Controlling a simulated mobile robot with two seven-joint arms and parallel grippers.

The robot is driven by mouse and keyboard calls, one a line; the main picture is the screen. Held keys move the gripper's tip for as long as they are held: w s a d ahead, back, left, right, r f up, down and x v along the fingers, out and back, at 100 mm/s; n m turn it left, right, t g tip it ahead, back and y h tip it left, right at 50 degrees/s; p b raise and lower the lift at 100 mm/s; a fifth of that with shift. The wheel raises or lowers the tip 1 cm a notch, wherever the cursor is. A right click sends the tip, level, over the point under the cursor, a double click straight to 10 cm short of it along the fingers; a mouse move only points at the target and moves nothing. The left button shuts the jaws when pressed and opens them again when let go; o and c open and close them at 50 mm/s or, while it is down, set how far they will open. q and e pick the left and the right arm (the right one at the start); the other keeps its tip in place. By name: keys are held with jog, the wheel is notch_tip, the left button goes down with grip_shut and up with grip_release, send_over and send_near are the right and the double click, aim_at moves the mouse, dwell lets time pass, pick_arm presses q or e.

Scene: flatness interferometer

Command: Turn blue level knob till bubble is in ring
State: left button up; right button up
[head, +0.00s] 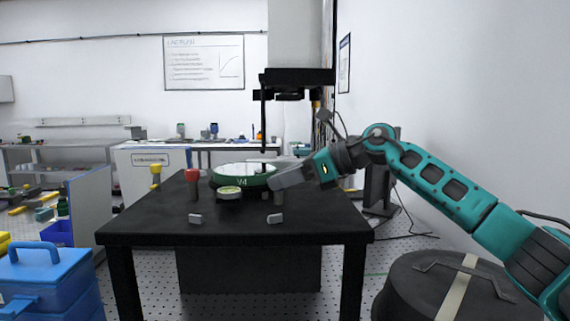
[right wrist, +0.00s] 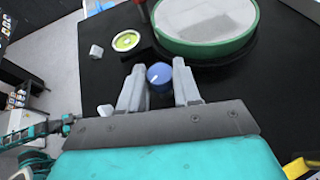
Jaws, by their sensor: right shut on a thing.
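The blue level knob (right wrist: 160,76), with a pale mark on its top, sits between the fingers of my right gripper (right wrist: 159,84) in the right wrist view. That gripper is shut on it. In the head view my right gripper (head: 275,183) reaches in from the right beside the green-rimmed round stage (head: 238,183) and hides the knob. The round bubble level (right wrist: 127,41), yellow-green with a pale rim, lies next to the stage; it also shows in the head view (head: 229,190). The bubble's place against the ring is too small to tell. My left gripper does not show.
The instrument column (head: 300,40) rises behind.

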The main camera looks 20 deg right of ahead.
jog(key=shift+w+r+n+g+y, duration=0.1)
jog(key=shift+n+g+y, duration=0.5)
jog(key=shift+n+g, duration=0.3)
jog(key=o, duration=1)
jog(key=shift+o, duration=0.2)
jog(key=shift+d, duration=0.1)
jog(key=v, duration=1.3)
jog(key=shift+w+b, duration=0.15)
jog(key=shift+b, duration=0.15)
jog(key=shift+g, duration=0.3)
